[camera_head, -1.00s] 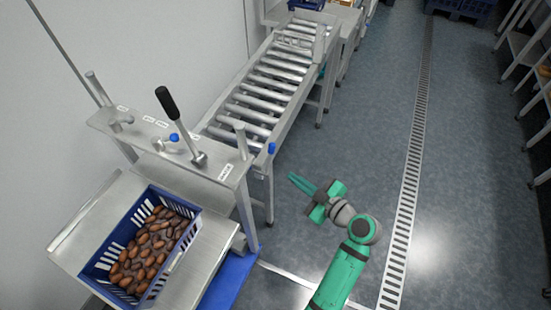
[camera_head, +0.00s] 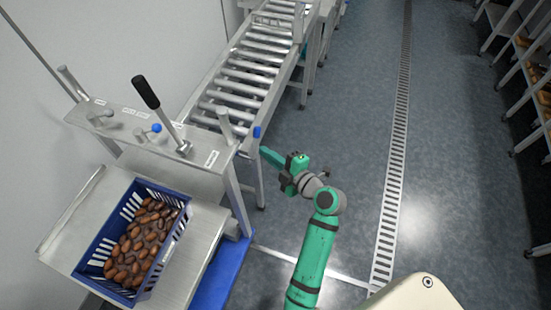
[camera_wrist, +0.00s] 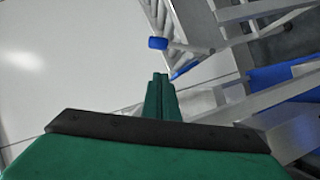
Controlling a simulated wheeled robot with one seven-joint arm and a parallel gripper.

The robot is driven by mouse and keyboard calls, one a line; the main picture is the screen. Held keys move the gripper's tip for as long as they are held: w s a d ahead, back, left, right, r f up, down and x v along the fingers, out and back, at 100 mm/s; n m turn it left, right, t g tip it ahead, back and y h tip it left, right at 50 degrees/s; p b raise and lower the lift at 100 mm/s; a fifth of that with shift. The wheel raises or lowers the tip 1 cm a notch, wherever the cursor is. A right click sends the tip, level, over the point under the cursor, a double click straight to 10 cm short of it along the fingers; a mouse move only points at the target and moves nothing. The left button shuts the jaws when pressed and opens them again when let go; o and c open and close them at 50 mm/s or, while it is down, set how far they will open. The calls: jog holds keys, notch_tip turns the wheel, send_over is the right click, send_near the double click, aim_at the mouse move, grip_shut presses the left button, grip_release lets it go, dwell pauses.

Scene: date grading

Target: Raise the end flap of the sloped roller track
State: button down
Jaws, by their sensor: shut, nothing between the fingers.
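The sloped roller track (camera_head: 245,75) runs from the upper middle of the head view down to a grey panel. A blue knob (camera_head: 256,132) stands at its near right corner. The same knob seems to show in the wrist view (camera_wrist: 158,43), on a thin grey rod. I cannot make out the end flap clearly; the near end is partly hidden behind the panel. My gripper (camera_head: 268,155) is shut and empty, just below and right of the knob, apart from it. In the wrist view its closed fingers (camera_wrist: 160,92) point toward the knob.
The grey panel (camera_head: 95,117) carries a black-handled lever (camera_head: 147,92) and another blue knob (camera_head: 156,128). A blue crate (camera_head: 88,262) of brown dates sits on a metal table (camera_head: 75,215). Open floor (camera_head: 350,130) lies right of the track; shelves (camera_head: 525,55) stand far right.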

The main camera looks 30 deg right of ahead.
jog(key=w+d+f, duration=0.1)
jog(key=w+f, duration=0.1)
jog(key=w, duration=0.4)
jog(key=shift+w+f, duration=0.2)
jog(key=shift+f, duration=0.05)
jog(key=shift+d, duration=0.25)
